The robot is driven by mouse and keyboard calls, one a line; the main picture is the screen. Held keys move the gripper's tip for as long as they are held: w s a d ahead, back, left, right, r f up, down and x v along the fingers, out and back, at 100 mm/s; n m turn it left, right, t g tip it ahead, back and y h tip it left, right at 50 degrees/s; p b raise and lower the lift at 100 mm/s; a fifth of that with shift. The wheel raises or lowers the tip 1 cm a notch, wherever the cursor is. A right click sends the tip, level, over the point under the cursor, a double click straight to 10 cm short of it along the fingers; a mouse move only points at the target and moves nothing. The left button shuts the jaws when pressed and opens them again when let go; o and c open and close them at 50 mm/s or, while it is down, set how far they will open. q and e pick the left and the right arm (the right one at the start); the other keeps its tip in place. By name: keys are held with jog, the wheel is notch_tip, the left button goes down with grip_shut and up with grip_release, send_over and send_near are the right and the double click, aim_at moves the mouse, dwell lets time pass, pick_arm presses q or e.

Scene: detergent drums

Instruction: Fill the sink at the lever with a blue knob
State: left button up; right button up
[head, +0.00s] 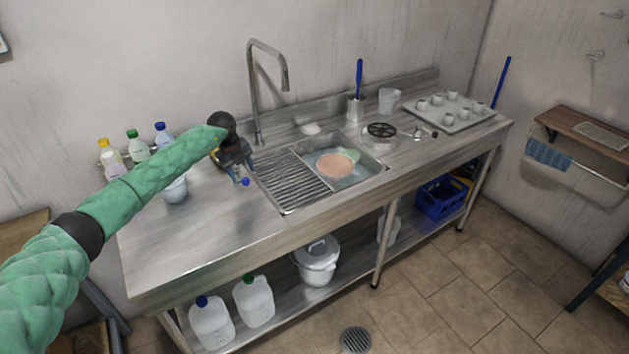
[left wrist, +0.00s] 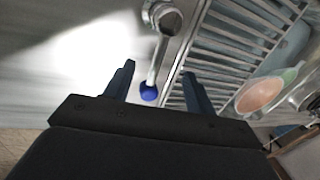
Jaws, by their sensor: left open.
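The lever with a blue knob (head: 246,182) stands on the steel counter at the left edge of the draining grate. In the left wrist view the blue knob (left wrist: 149,93) and its metal stem lie between my two fingers. My left gripper (head: 240,176) is open around the knob; I cannot tell whether a finger touches it. The sink (head: 374,176) is right of the grate (head: 288,182) and holds a salmon plate (head: 334,165) and a green dish (head: 349,155). I cannot tell the water level. The tall faucet (head: 254,95) stands behind the grate. My right gripper is out of view.
A white cup (head: 175,191) and several bottles (head: 138,148) stand near my left arm. Another lever with a black knob (head: 434,134) is right of the sink, near a round black strainer (head: 381,130). A tray of cups (head: 450,112) is at the far right. The front left counter is clear.

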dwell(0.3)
pick_arm(q)
jog(key=shift+s+a+r+p, duration=0.1)
jog(key=shift+r+p, duration=0.3)
jog(key=shift+r, duration=0.7)
jog(key=shift+s+a+r+p, duration=0.1)
jog(key=shift+r+p, duration=0.3)
jog(key=shift+r, duration=0.7)
